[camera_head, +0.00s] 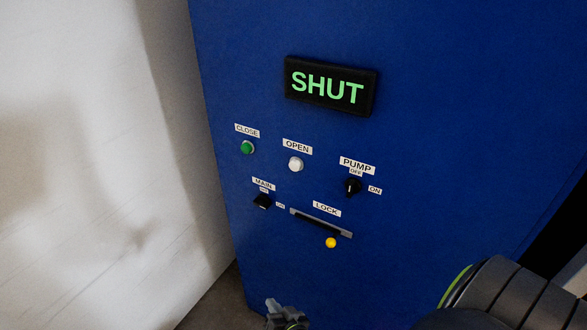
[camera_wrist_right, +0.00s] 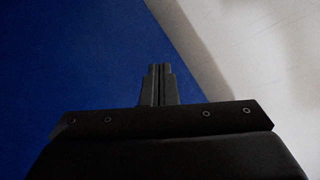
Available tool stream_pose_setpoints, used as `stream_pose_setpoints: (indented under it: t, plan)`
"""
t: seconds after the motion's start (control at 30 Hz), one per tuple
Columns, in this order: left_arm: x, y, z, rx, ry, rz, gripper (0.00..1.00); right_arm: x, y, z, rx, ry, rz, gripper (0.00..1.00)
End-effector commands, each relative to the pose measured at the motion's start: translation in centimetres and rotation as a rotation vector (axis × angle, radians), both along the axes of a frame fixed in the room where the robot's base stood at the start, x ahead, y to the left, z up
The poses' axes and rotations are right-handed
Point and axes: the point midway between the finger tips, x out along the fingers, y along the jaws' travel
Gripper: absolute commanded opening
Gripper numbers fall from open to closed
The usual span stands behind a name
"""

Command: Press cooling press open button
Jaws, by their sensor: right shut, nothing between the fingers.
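The white OPEN button (camera_head: 296,164) sits on the front of the blue press cabinet (camera_head: 420,170), just under its OPEN label (camera_head: 297,146). My right gripper (camera_head: 272,304) shows at the bottom edge of the head view, well below the buttons and apart from them. In the right wrist view its two fingers (camera_wrist_right: 159,70) are together with nothing between them, against blue panel and a pale wall. No button shows in that wrist view. My left gripper is not in view.
The display (camera_head: 328,86) reads SHUT. A green CLOSE button (camera_head: 247,147) is left of the OPEN button. A PUMP knob (camera_head: 353,186), MAIN knob (camera_head: 263,201) and LOCK slot (camera_head: 320,223) with a yellow knob (camera_head: 331,243) are nearby. A pale wall (camera_head: 90,170) stands at left.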

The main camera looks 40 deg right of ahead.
Motion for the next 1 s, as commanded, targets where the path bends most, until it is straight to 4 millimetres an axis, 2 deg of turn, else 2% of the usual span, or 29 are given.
stream_pose_setpoints:
  t: [0.03, 0.1, 0.17, 0.2, 0.3, 0.4, 0.5, 0.6, 0.7, 1.0]
  plan:
    - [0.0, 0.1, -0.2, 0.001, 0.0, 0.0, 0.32, 2.0, 0.2, 3.2, 0.043, -0.102, -0.031, 0.0]
    - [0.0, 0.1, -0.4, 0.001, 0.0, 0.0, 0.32, 4.1, 0.2, 7.8, 0.106, -0.24, -0.074, 0.0]
    - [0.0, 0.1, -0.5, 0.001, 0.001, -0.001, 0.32, 5.4, 0.1, 11.7, 0.165, -0.359, -0.111, 0.0]
    - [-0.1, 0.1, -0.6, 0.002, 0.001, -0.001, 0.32, 6.1, -0.1, 14.5, 0.206, -0.441, -0.134, 0.0]
    - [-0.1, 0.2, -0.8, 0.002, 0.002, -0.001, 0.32, 6.9, -0.7, 21.1, 0.311, -0.638, -0.19, 0.0]
    - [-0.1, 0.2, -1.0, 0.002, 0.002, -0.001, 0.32, 6.7, -1.5, 26.8, 0.411, -0.814, -0.235, 0.0]
    - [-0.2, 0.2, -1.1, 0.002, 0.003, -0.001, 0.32, 5.9, -2.3, 31.1, 0.494, -0.952, -0.269, 0.0]
    - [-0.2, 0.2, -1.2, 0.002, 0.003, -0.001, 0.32, 5.2, -2.9, 33.8, 0.552, -1.045, -0.291, 0.0]
    - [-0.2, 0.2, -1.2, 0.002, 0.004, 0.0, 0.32, 4.7, -3.3, 35.1, 0.583, -1.091, -0.302, 0.0]
    - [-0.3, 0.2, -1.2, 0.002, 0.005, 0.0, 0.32, 4.6, -3.3, 35.4, 0.59, -1.103, -0.305, 0.0]
